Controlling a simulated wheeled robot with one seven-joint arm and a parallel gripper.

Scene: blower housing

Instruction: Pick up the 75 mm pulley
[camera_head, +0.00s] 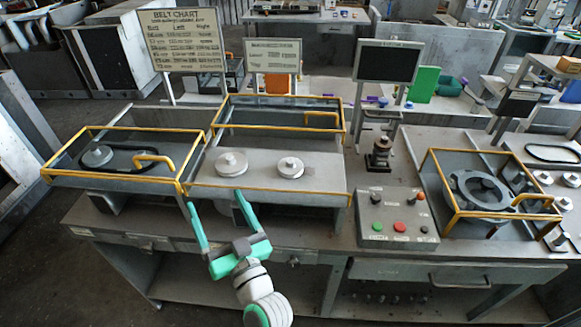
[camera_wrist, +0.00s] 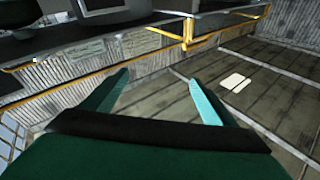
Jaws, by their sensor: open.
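Two round metal pulleys lie on the grey deck of the middle yellow-edged guard, a left pulley (camera_head: 231,163) and a slightly smaller-looking right pulley (camera_head: 291,167). Another pulley (camera_head: 97,156) sits in the left guard. Several small pulleys (camera_head: 543,178) lie at the far right. I cannot tell which one is 75 mm. My gripper (camera_head: 214,200) is open and empty in front of the middle deck's front edge, nearer me than the left pulley. The wrist view shows its two teal fingers (camera_wrist: 158,78) spread apart with nothing between them, and no pulley in sight.
A belt chart (camera_head: 182,40) stands behind the left guard. A control box (camera_head: 395,216) with buttons sits right of the middle deck. A yellow-framed guard (camera_head: 490,195) over a large wheel stands farther right. Yellow rails (camera_head: 270,187) edge the middle deck.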

